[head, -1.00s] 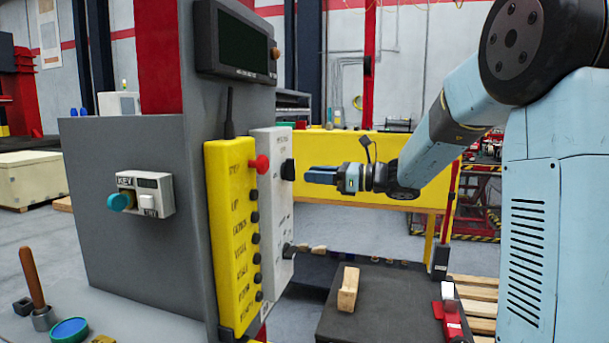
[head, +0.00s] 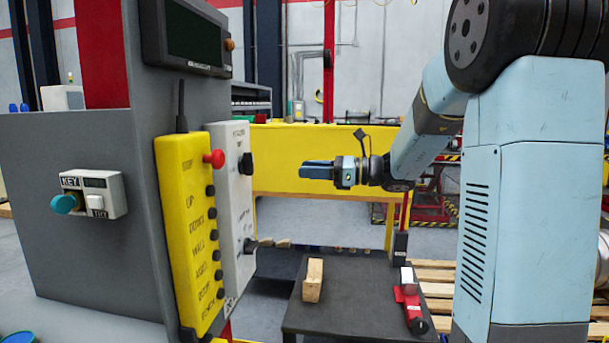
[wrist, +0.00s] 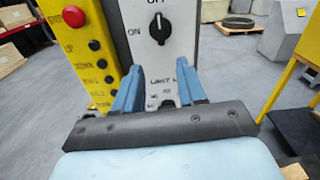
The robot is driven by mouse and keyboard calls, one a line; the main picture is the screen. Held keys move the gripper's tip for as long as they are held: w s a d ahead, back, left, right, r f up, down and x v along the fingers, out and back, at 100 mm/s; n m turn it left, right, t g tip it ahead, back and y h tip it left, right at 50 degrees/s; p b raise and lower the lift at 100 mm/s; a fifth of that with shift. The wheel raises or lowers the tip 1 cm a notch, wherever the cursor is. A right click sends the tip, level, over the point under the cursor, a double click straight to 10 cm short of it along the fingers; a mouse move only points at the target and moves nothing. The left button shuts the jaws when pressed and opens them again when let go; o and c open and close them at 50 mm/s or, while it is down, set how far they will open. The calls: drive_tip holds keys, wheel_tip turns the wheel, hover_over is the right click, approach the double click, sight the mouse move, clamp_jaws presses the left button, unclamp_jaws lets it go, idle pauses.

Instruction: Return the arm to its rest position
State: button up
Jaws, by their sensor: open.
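My gripper (head: 318,170) is at the end of my blue arm, held level in front of the yellow barrier, to the right of the control panel. In the wrist view my gripper (wrist: 158,85) shows two blue fingers spread apart with nothing between them. Beyond them is the white switch box (wrist: 165,35) with a black rotary knob (wrist: 160,28). The white box also shows in the head view (head: 234,210), with its black knob (head: 245,164) left of the fingertips and apart from them.
A yellow button box (head: 187,235) with a red button (head: 214,158) stands beside the white box on a grey cabinet (head: 80,230). A dark table (head: 350,295) below holds a wooden block (head: 313,280) and a red tool (head: 410,300). A yellow barrier (head: 290,150) runs behind my arm.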

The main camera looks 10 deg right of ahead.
drive_tip(key=s+a+f+n+g+h, duration=0.25)
drive_tip(key=s+n+h, duration=0.2)
drive_tip(key=s, duration=0.35)
drive_tip(key=s+a+f+n+g+h, duration=0.1)
drive_tip(key=s+f+n+g+h, duration=0.15)
drive_tip(key=s+n, duration=0.45)
drive_tip(key=s+d+f+n+t+h, duration=0.4)
drive_tip(key=s+d+n+h, duration=0.5)
drive_tip(key=s, duration=0.5)
drive_tip(key=shift+s+d+h, duration=0.25)
drive_tip(key=shift+d+h, duration=0.25)
drive_tip(key=shift+d, duration=0.55)
drive_tip(key=shift+n, duration=0.25)
